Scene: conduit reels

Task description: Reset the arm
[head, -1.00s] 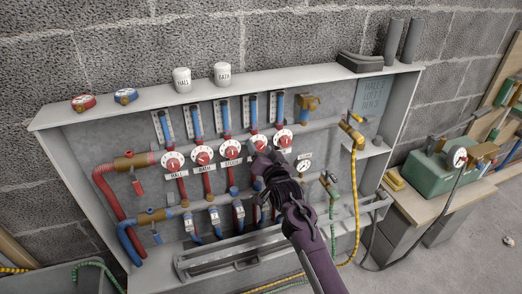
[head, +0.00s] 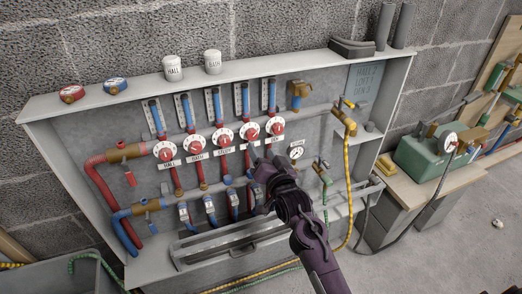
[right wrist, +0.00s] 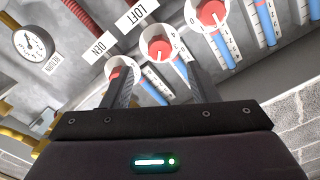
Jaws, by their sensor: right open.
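My right gripper (head: 266,167) is in front of the manifold cabinet (head: 90,190), just below the rightmost dials. It is open, with nothing between its fingers. In the right wrist view its two dark fingers (right wrist: 162,88) stand apart, with white dials and red knobs beyond them. One dial (right wrist: 158,48) shows between the fingers; another (right wrist: 120,70) is partly behind the left finger. The labels DEN (right wrist: 100,48) and LOFT (right wrist: 137,14) are readable there. Whether the fingers touch anything cannot be told. My left gripper is out of view.
A yellow hose (head: 348,190) hangs from a brass valve at the cabinet's right. A grey trough (head: 230,245) runs along the front below. A green pump box (head: 425,153) sits on the bench at right.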

